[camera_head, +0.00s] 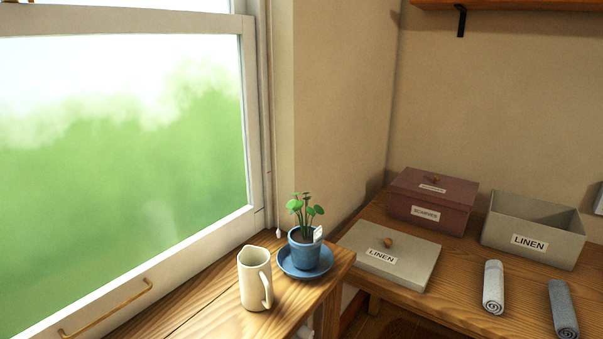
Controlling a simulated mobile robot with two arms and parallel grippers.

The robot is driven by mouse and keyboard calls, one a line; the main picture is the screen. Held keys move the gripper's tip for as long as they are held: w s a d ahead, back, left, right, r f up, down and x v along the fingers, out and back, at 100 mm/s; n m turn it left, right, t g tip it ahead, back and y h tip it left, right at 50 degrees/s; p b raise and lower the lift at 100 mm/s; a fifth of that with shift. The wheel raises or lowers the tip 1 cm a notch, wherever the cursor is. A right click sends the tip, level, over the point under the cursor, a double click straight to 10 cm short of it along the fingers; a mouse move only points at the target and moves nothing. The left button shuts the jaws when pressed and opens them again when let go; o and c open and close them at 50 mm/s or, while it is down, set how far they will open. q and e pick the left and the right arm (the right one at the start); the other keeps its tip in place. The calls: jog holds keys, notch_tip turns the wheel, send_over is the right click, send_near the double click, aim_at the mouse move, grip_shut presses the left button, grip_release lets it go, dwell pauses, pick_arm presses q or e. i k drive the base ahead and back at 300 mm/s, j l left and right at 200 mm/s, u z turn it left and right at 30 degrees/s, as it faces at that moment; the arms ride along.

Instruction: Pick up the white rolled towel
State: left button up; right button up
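The white rolled towel (493,287) lies on the wooden bench at the lower right, in front of the open linen box. Its spiral end faces toward me. A grey-blue rolled towel (563,309) lies to its right, apart from it. Neither of my grippers shows in the head view.
The wooden bench (461,318) also bears an open grey LINEN box (530,242), its knobbed lid (388,257) lying flat, and a closed maroon box (431,204). On the windowsill (207,295) at left stand a cream pitcher (254,279) and a potted plant (306,247) on a blue saucer.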

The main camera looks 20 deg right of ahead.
aim_at(492, 293)
jog(key=z, duration=1.75)
jog(key=i+l+u, duration=0.2)
jog(key=i+l, duration=0.15)
jog(key=l, duration=0.3)
jog(key=i+l+u, duration=0.1)
jog(key=l, duration=0.25)
jog(key=i+l+u, duration=0.1)
jog(key=i+l, duration=0.15)
jog(key=l, duration=0.1)
